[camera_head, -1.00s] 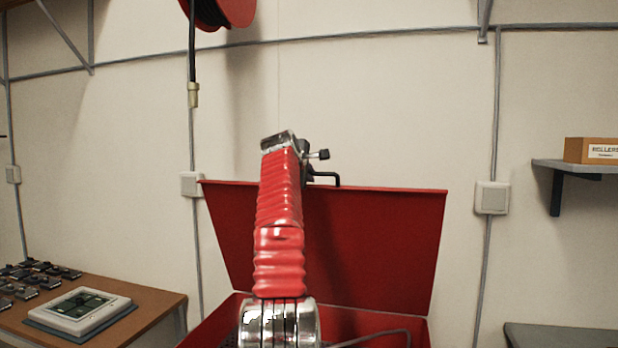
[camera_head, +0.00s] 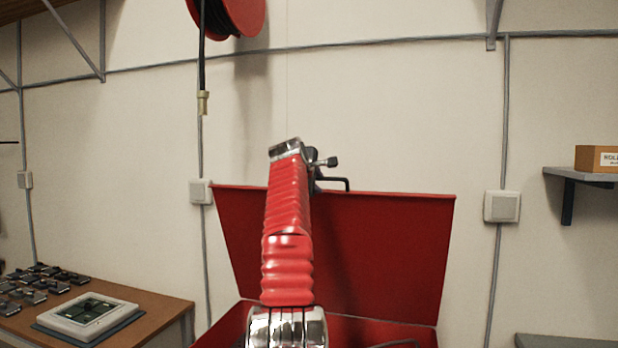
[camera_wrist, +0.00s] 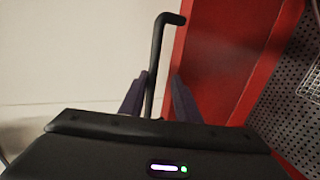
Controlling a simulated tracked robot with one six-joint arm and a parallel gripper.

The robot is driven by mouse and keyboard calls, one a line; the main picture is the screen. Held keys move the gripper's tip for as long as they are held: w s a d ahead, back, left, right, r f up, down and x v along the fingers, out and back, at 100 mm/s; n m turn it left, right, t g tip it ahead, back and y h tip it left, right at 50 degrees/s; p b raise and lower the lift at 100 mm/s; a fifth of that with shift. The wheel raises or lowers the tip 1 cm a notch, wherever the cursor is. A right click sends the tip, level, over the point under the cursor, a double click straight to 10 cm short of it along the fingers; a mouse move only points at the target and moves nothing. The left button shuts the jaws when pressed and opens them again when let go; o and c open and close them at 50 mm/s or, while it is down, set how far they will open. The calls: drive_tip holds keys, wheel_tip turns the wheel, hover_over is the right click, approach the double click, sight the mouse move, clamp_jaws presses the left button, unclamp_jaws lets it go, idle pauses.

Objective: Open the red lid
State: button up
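The red lid (camera_head: 385,250) stands raised, nearly upright, at the back of the red box (camera_head: 380,330) in the head view. A bent black handle (camera_head: 338,180) sticks up at the lid's top edge, and it also shows in the wrist view (camera_wrist: 157,50). My red arm covers part of the lid and box. In the wrist view my gripper (camera_wrist: 160,74) has its two dark fingers apart, one on each side of the handle. A gap shows between the handle and the right finger. The gripper's fingers are hidden in the head view.
A wooden table (camera_head: 165,305) with a white device (camera_head: 88,317) and several small dark parts is at the left. A grey shelf (camera_head: 570,178) with a cardboard box is on the right wall. A perforated panel (camera_wrist: 290,105) shows inside the box. A hose reel (camera_head: 240,15) hangs above.

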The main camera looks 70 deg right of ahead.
drive_tip(key=v, duration=1.3)
drive_tip(key=shift+a, duration=0.3)
drive_tip(key=shift+s+r, duration=0.1)
drive_tip(key=w+a+f+t+y, duration=0.2)
drive_tip(key=w+a+f, duration=0.3)
drive_tip(key=a, duration=0.6)
drive_tip(key=w+a+f+t+y, duration=0.25)
drive_tip(key=w+a+f, duration=0.3)
drive_tip(key=a, duration=0.65)
drive_tip(key=w+a+f+t+y, duration=0.15)
drive_tip(key=w+a+f, duration=0.35)
drive_tip(key=a, duration=0.6)
drive_tip(key=s+a+f+y, duration=0.35)
drive_tip(key=a+f, duration=0.75)
drive_tip(key=a, duration=0.5)
drive_tip(key=s+a+f+y, duration=0.2)
drive_tip(key=s+a+f, duration=0.3)
drive_tip(key=a+f, duration=0.2)
drive_tip(key=s+a+f+m+g+y, duration=0.1)
drive_tip(key=s+a+f+y, duration=0.1)
drive_tip(key=s+a+f, duration=0.4)
wheel_tip(320, 180, down, 2)
drive_tip(key=a, duration=0.2)
drive_tip(key=shift+a+g+y, duration=0.3)
drive_tip(key=shift+a+y, duration=0.05)
